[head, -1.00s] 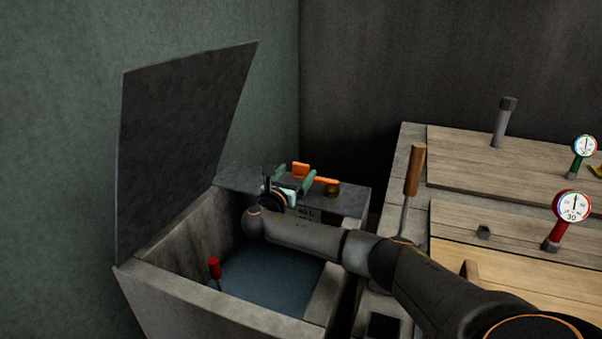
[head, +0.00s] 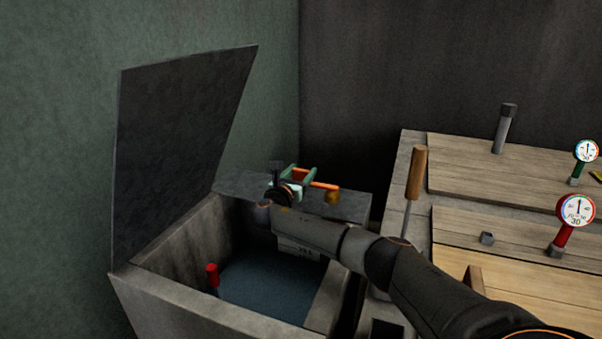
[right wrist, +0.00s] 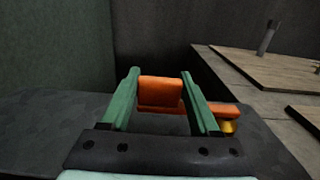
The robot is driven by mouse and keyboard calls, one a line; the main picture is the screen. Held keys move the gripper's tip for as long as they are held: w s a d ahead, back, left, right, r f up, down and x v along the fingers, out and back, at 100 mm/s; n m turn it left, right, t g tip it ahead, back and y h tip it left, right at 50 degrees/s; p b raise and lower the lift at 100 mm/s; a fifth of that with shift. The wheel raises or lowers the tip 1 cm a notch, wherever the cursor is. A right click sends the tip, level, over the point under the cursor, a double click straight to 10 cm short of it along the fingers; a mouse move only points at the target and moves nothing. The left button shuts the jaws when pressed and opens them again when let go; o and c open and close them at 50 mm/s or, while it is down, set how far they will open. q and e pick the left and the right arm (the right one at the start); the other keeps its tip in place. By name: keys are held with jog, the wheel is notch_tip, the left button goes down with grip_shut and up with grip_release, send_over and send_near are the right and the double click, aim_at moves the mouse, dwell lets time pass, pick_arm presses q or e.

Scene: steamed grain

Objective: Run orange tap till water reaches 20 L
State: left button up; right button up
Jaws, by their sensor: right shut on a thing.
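The orange tap (head: 325,185) is on the dark ledge at the back of the open stone tank (head: 180,305). My right gripper (head: 302,176) reaches over the tank, its green fingers shut on the tap's orange handle. In the right wrist view the orange handle (right wrist: 160,92) stands between the two fingers (right wrist: 160,75), and a brass part (right wrist: 228,126) of the tap shows at the right. Dark blue water (head: 270,288) lies in the tank. A pale marking (head: 303,247) on the inner back wall is too small to read surely. My left gripper is out of view.
The tank's dark lid (head: 180,150) stands open at the left. A red-topped piece (head: 212,275) rises by the water. At the right, a wooden-handled lever (head: 416,175), wooden covers (head: 510,185) and two gauges, one red (head: 575,215) and one green (head: 586,155), flank my arm.

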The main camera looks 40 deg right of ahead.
grip_shut()
dwell(0.4)
